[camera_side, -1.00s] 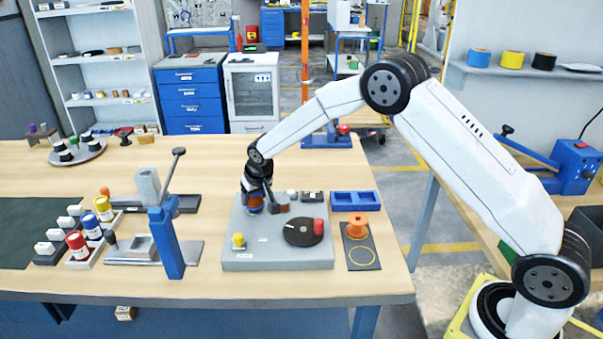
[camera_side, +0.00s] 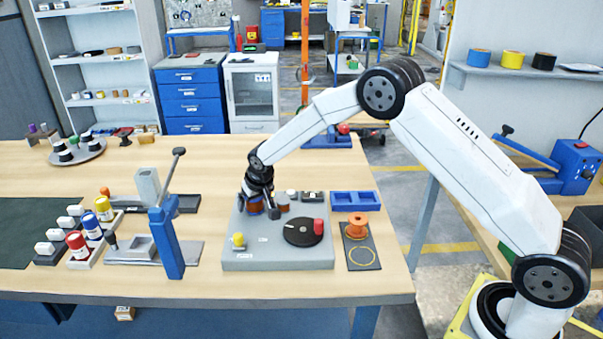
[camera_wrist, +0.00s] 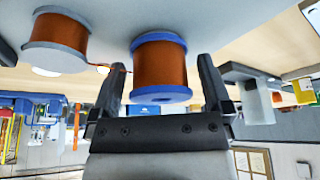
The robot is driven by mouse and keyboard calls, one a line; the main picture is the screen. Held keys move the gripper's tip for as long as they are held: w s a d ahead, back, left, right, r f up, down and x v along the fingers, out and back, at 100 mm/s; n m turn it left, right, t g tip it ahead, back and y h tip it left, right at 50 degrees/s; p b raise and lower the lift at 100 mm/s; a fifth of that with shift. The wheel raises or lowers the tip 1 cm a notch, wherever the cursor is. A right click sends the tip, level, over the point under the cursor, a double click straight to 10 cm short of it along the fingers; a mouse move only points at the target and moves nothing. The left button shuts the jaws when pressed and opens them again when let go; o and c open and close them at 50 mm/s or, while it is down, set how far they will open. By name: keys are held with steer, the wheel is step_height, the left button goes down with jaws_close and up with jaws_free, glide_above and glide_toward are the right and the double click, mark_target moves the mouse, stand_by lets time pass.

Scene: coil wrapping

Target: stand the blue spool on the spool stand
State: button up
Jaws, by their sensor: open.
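The blue spool (camera_wrist: 160,68), with blue flanges and copper wire, stands between the fingers of my gripper (camera_wrist: 162,75) in the wrist view. The fingers are open, one on each side, with a gap visible. In the side view my gripper (camera_side: 262,207) is low over the back left of the grey base (camera_side: 278,262), and the blue spool (camera_side: 254,208) is partly hidden by it. A dark plate (camera_side: 367,266) with a yellow ring lies right of the base; an orange spool (camera_side: 357,222) stands at its back. I cannot tell whether this plate is the spool stand.
A pale-flanged copper spool (camera_wrist: 55,40) stands beside the blue one, with a thin wire between them. The base also carries a black disc (camera_side: 300,234), a red piece (camera_side: 318,227) and a yellow knob (camera_side: 238,240). A blue tray (camera_side: 354,202) is behind the plate.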

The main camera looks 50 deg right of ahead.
steer(key=shift+r, duration=0.15)
steer(key=v, duration=0.7)
steer(key=shift+r, duration=0.3)
steer(key=shift+s, duration=0.15)
stand_by(0.4)
steer(key=s+d+n+g, duration=0.2)
steer(key=s, duration=2.7)
steer(key=shift+s+r+y, duration=0.25)
steer(key=shift+s+y, duration=0.05)
steer(key=shift+y, duration=0.1)
steer(key=shift+w+d, duration=0.15)
